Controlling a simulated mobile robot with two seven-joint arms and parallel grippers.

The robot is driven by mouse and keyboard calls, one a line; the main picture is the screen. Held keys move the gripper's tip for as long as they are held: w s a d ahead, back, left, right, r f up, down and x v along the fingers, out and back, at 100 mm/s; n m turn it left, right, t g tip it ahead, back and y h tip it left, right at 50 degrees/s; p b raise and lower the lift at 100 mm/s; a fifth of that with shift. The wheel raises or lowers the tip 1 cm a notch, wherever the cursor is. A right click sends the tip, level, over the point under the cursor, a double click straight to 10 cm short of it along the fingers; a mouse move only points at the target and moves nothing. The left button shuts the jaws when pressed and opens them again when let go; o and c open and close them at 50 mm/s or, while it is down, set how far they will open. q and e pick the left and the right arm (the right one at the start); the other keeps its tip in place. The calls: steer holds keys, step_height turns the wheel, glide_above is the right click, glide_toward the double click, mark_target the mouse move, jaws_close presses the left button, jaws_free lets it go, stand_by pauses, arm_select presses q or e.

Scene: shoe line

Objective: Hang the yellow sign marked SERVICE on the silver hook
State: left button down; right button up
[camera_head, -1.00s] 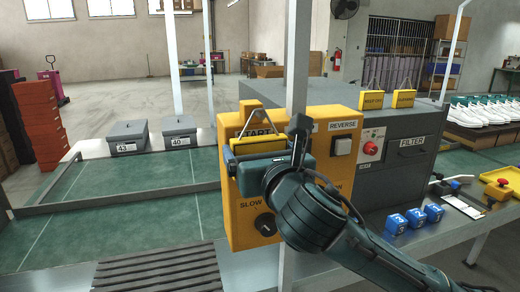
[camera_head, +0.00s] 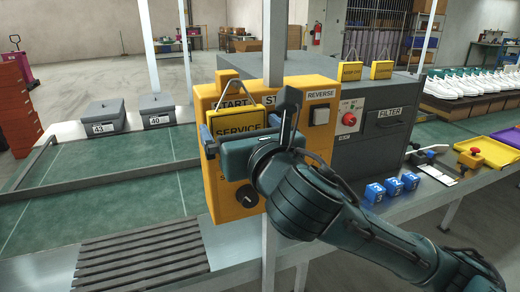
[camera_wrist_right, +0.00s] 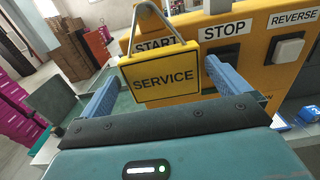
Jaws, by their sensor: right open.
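The yellow SERVICE sign (camera_head: 238,121) hangs upright by its grey bail in front of the yellow control panel (camera_head: 222,190). In the right wrist view the sign (camera_wrist_right: 163,80) faces me, with its bail rising to the top edge. My right gripper (camera_head: 246,132) is open, its blue fingers to either side of the sign's lower part; in the wrist view the gripper (camera_wrist_right: 165,78) shows gaps between fingers and sign. My left gripper is not in view.
Two small yellow signs (camera_head: 349,71) (camera_head: 381,70) stand on the grey filter cabinet (camera_head: 372,140). A metal post (camera_head: 271,60) rises close to the panel. Blue numbered blocks (camera_head: 393,186) lie on the right bench. Grey lidded boxes (camera_head: 103,113) stand at left beside the green belt.

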steer(key=b+v, duration=0.5)
steer(key=v, duration=0.5)
steer(key=w+d+f+m+g+p, duration=0.1)
steer(key=w+f+m+g+p, duration=0.15)
steer(key=f+m, duration=0.8)
steer(key=w+d+f+m+g+p, duration=0.1)
steer(key=w+f+m+g+p, duration=0.15)
steer(key=f+m, duration=0.85)
arm_select(q)
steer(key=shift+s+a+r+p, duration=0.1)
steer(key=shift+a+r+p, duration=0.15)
steer(key=shift+p, duration=0.6)
arm_select(e)
steer(key=s+d+f+m+h, duration=0.1)
steer(key=s+d+f+m, duration=0.3)
steer(key=s+f+m, duration=0.3)
steer(key=s+d+f+m+g+h, duration=0.1)
steer(key=s+d+f+m, duration=0.4)
steer(key=f, duration=1)
steer(key=s+m, duration=0.3)
steer(key=shift+g, duration=0.3)
steer(key=shift+f, duration=0.1)
